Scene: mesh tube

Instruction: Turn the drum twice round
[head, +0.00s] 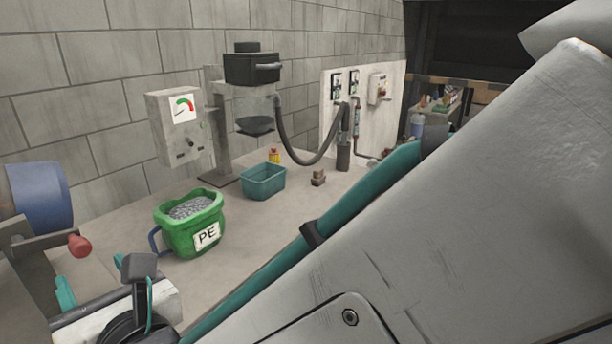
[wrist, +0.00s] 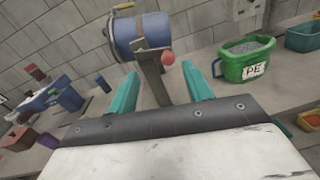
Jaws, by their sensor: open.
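The blue drum (head: 42,193) sits on a grey metal stand at the left edge of the head view, partly cut off. In the wrist view the drum (wrist: 143,32) is at the top, with a metal band and its stand below. A red knob (head: 79,245) sticks out at its near side; it also shows in the wrist view (wrist: 168,58). My gripper (wrist: 159,68) is open and empty, its teal fingers pointing toward the drum. The knob appears in the gap between the fingertips, nearer the right finger, seemingly beyond them and untouched.
A green PE tub (head: 191,236) of grey pellets stands right of the drum, a teal bin (head: 263,182) behind it. A gauge box (head: 176,126) and a hopper machine (head: 252,70) stand along the block wall. A blue object (wrist: 55,97) lies left in the wrist view.

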